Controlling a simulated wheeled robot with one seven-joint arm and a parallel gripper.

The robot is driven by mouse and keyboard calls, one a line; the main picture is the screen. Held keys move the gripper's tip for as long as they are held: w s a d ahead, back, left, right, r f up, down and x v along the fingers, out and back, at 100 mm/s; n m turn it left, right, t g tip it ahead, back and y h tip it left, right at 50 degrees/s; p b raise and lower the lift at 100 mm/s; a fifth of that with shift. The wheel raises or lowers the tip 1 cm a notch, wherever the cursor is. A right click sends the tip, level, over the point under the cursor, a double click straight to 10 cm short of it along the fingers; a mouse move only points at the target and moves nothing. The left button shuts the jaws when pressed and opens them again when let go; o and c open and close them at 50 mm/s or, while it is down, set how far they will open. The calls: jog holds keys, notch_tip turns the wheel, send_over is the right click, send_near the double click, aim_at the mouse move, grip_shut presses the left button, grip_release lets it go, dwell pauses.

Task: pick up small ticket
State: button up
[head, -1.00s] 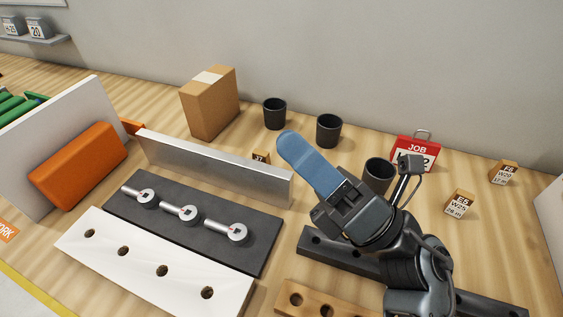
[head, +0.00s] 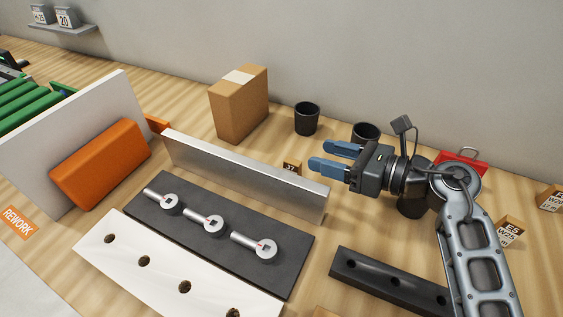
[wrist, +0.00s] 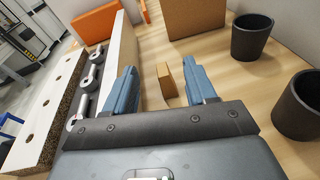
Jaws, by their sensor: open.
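A small wooden ticket block (head: 292,168) with a dark-printed white label stands on the table behind the metal fence, partly hidden by it. In the wrist view the block (wrist: 166,80) shows between and beyond my fingers, its plain wooden side visible. My gripper (head: 322,156) is open and empty, its blue fingers pointing left toward the block. The fingers look apart from it. Two other ticket blocks, one marked E5 W25 (head: 509,233) and one at the right edge (head: 550,198), stand on the table right of my arm.
The metal fence (head: 245,178) runs close beside the block. A cardboard box (head: 239,105) and black cups (head: 307,119) stand behind. A red job sign (head: 462,163) is partly behind my arm. A dark board with metal fittings (head: 180,235) lies in front of the fence.

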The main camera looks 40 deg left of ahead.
aim_at(300, 166)
jog(key=shift+a+f+n+h, duration=0.3)
jog(key=shift+f+n+h, duration=0.3)
jog(key=shift+f, duration=0.25)
jog(key=shift+f+n+h, duration=0.3)
jog(key=shift+f, duration=0.1)
jog(key=a, duration=0.1)
jog(key=f, duration=0.1)
jog(key=a+f, duration=0.1)
jog(key=shift+s+a+g+h+b, duration=0.25)
jog(key=shift+a+g+h+b, duration=0.05)
jog(key=shift+b, duration=0.05)
jog(key=b+x, duration=0.1)
jog(key=x, duration=0.4)
jog(key=shift+f+b, duration=0.15)
jog(key=shift+b, duration=0.15)
grip_shut()
